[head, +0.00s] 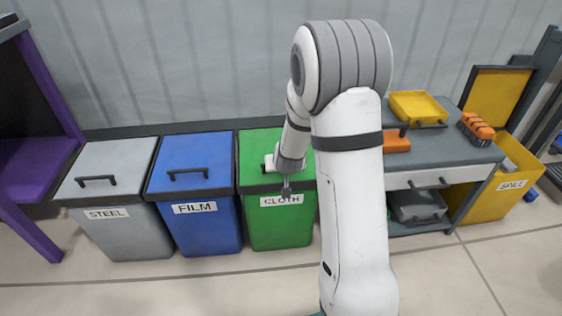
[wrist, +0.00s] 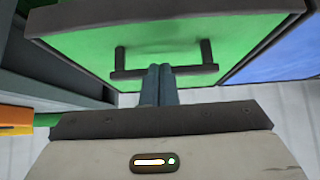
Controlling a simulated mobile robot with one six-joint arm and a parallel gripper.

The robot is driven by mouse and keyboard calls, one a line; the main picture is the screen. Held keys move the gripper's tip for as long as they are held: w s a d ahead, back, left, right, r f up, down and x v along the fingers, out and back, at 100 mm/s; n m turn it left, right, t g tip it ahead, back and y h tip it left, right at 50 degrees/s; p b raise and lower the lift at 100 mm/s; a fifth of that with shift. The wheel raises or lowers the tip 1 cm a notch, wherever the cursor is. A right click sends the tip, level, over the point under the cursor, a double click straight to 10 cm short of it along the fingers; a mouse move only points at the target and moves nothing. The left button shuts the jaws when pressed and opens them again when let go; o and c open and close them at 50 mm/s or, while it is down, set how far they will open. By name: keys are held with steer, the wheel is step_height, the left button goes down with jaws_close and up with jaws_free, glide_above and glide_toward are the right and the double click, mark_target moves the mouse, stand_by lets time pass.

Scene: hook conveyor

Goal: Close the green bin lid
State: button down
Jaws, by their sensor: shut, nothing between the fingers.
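The green bin (head: 280,225), labelled CLOTH, stands to the right of the blue bin. Its green lid (head: 256,148) lies down over the bin, about level with the neighbouring lids, and my arm hides part of it. In the wrist view the lid (wrist: 160,32) fills the upper middle, with a dark bar handle (wrist: 124,73) on it. My gripper (head: 286,192) is over the lid's front edge, above the label. Its fingers (wrist: 160,70) are together and empty, overlapping the handle's bar in the wrist view. I cannot tell whether they touch it.
The blue FILM bin (head: 198,150) and grey STEEL bin (head: 108,165) stand to the left, lids down. A workbench (head: 440,150) with a yellow tray (head: 418,104) is to the right. Beyond it is a yellow SPILL bin (head: 500,205) with its lid up. The floor in front is clear.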

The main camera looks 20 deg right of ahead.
steer(key=s+a+p, duration=0.2)
steer(key=s+p, duration=0.1)
steer(key=s, duration=0.6)
steer(key=s+a+r+n+g+y+p, duration=0.1)
steer(key=s+r+p, duration=0.2)
steer(key=r+p, duration=0.75)
steer(key=s+a+r+g+p, duration=0.1)
steer(key=s+r+p, duration=0.3)
steer(key=r, duration=1.2)
steer(key=s+r+g+p, duration=0.1)
steer(key=s+r+p, duration=0.4)
steer(key=r, duration=0.3)
steer(key=s+r+g+p, duration=0.1)
steer(key=s+r+p, duration=0.3)
steer(key=r, duration=0.5)
steer(key=s+r+g+p, duration=0.1)
steer(key=s+r+p, duration=0.4)
steer(key=r+p, duration=0.3)
steer(key=shift+s+d+r+n, duration=0.15)
steer(key=shift+s+r+n, duration=0.15)
steer(key=shift+r+n, duration=0.15)
